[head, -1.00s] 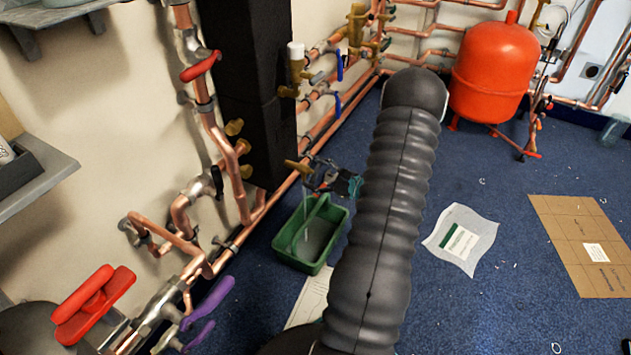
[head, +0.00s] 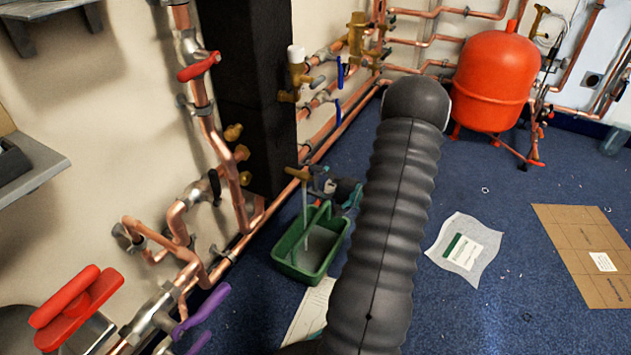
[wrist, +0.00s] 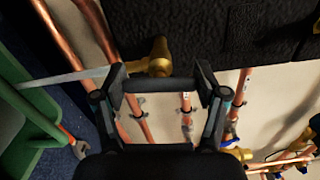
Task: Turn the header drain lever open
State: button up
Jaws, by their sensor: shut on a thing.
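The brass drain valve (head: 299,174) sits low on the copper pipe run, above a green bucket (head: 281,262). In the wrist view the brass valve body (wrist: 158,58) is just beyond my gripper (wrist: 160,86). A dark bar, which looks like the drain lever (wrist: 160,84), spans between the two fingers, and my gripper is shut on it. A pale streak like water (head: 305,205) runs from the valve down into the bucket. In the head view my gripper (head: 338,190) is right of the valve, partly hidden by my arm.
Red levers (head: 199,66) and purple levers (head: 202,308) stand on the left pipework. A black column (head: 245,110) rises behind the valve. A red tank (head: 491,82) stands at the back right. Paper (head: 465,248) and cardboard (head: 585,245) lie on open blue floor.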

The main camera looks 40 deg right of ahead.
jog(key=shift+a+n, duration=0.1)
jog(key=shift+n, duration=0.6)
jog(key=o, duration=1.2)
jog(key=shift+c, duration=0.2)
jog(key=shift+s+d, duration=0.2)
jog(key=shift+s, duration=0.1)
jog(key=v, duration=1.1)
jog(key=shift+s, duration=0.15)
jog(key=shift+f, duration=0.1)
